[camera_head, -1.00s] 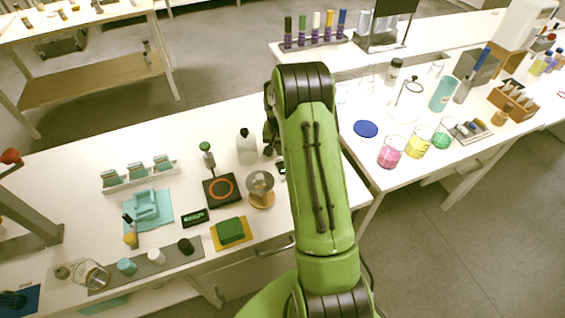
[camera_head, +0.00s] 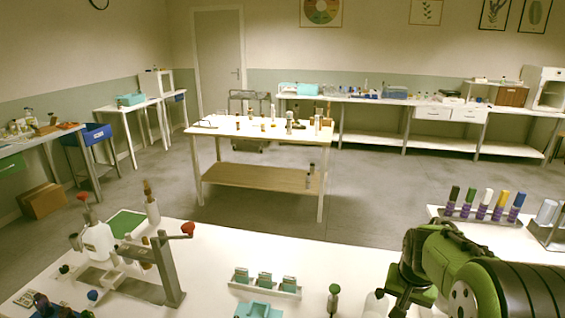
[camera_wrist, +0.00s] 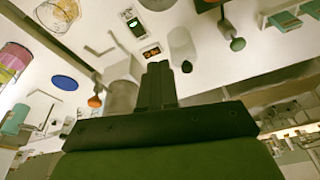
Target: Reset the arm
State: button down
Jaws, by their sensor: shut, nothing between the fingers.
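My green arm reaches in from the lower right of the head view, and my gripper (camera_head: 400,292) is over the near white bench. In the wrist view the two dark fingers of my gripper (camera_wrist: 160,72) are together, with nothing between them. A whitish bottle (camera_head: 376,304) is beside the gripper in the head view, partly cut off. In the wrist view a white cylinder (camera_wrist: 181,45) appears just right of the fingertips. I cannot tell whether anything touches the gripper.
The near bench holds a rack with teal-fronted blocks (camera_head: 265,282), a green-topped stirrer (camera_head: 333,298) and a grey stand with a red knob (camera_head: 165,265). A row of coloured bottles (camera_head: 484,207) is at right. A separate white table (camera_head: 220,133) stands beyond open floor.

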jog(key=s+a+r+n+t, duration=0.1)
jog(key=s+a+r+n, duration=0.1)
jog(key=s+a+r, duration=0.55)
jog(key=s+a+r+n+t, duration=0.1)
jog(key=s+a+n, duration=0.1)
jog(key=s, duration=0.5)
jog(key=s+a+r+n+t+y+p, duration=0.1)
jog(key=s+a+r+n, duration=0.1)
jog(key=s, duration=0.6)
jog(key=shift+s+a, duration=0.15)
jog(key=shift+a, duration=0.5)
